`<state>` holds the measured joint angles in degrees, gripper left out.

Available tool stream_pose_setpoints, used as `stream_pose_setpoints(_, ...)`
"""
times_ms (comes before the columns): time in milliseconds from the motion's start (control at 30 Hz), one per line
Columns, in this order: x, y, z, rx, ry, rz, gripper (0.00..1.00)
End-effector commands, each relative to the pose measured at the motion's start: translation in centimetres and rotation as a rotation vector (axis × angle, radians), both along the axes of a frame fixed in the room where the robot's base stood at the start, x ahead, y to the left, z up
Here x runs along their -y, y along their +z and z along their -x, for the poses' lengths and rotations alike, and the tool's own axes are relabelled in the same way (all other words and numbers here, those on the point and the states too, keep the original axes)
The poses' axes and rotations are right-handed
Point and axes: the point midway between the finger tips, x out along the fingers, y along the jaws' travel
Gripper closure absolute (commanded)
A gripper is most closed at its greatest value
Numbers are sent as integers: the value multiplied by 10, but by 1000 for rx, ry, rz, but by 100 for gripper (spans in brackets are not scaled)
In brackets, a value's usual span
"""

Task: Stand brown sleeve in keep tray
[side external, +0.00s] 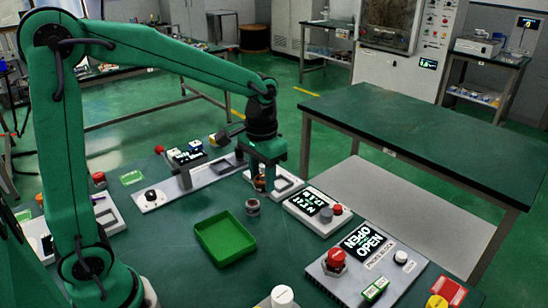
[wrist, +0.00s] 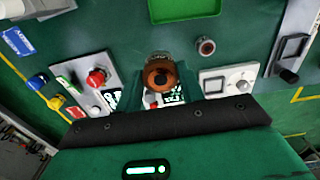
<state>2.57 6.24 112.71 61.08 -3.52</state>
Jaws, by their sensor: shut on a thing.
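My gripper (wrist: 161,92) is shut on the brown sleeve (wrist: 160,75), which shows end-on as a copper-brown ring with a dark centre. In the side view, my gripper (side external: 262,184) points down near the display panels, and the sleeve is mostly hidden between its fingers. The green keep tray (side external: 248,243) lies on the table, left of and nearer than the gripper. It looks empty. Part of the tray shows at the top of the wrist view (wrist: 185,18), apart from the sleeve.
A small grey, reddish-topped cylinder (side external: 252,207) stands between gripper and tray; it also shows in the wrist view (wrist: 207,47). A panel with a display and red knob (side external: 318,205) is right of the gripper. A larger OPEN panel (side external: 365,262) is nearer. A switch panel (side external: 185,184) is left.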

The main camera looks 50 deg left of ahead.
Motion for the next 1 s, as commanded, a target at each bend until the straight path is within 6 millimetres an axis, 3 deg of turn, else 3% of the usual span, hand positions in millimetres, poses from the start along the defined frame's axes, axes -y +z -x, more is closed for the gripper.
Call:
stream_pose_setpoints(300,28,-22,62,1,32,0,94)
stream_pose_setpoints(600,40,-43,111,2,64,0,94)
stream_pose_setpoints(800,43,-49,124,2,72,0,94)
stream_pose_setpoints(1000,42,-50,125,2,74,0,94)
